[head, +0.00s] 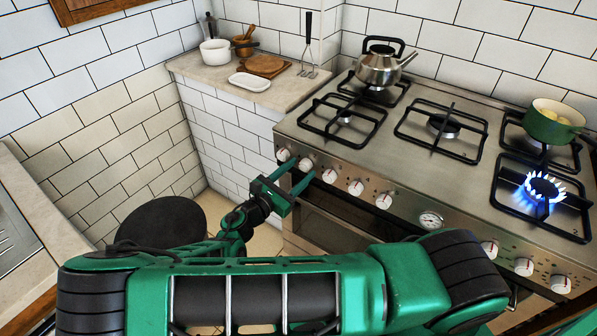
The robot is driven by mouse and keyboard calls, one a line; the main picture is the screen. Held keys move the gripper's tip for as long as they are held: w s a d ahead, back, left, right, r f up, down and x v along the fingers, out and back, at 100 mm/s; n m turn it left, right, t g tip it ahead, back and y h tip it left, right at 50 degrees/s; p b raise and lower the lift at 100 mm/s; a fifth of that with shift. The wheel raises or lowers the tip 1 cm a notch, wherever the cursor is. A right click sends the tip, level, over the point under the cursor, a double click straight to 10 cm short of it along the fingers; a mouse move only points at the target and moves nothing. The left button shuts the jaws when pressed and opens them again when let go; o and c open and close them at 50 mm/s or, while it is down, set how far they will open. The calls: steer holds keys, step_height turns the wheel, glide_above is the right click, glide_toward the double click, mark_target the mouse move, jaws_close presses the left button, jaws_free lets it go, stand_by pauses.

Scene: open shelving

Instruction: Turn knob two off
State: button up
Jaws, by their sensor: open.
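The stove (395,160) has a row of white knobs along its front panel. The second knob from the left (306,164) is right by my gripper (299,172). My gripper is open, with one green finger on each side of that knob's lower part in the picture; I cannot tell whether they touch it. The leftmost knob (283,154) is just beside the left finger. The third knob (329,176) is to the right of the right finger. The knob's pointer is too small to read. The front right burner (541,188) burns with a blue flame.
A steel kettle (381,67) stands on the back left burner, and a green pot (553,122) on the back right one. A temperature dial (430,220) and more knobs (490,248) are further right. A counter (225,75) with kitchenware adjoins the stove's left.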

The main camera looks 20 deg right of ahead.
steer(key=shift+d, duration=0.1)
steer(key=c, duration=1)
steer(key=shift+c, duration=0.2)
steer(key=shift+m, duration=0.4)
steer(key=m, duration=0.3)
steer(key=shift+w, duration=0.1)
steer(key=m, duration=0.3)
steer(key=shift+r, duration=0.1)
steer(key=m+y, duration=0.1)
steer(key=m, duration=0.5)
steer(key=shift+r+m, duration=0.1)
steer(key=shift+m, duration=0.2)
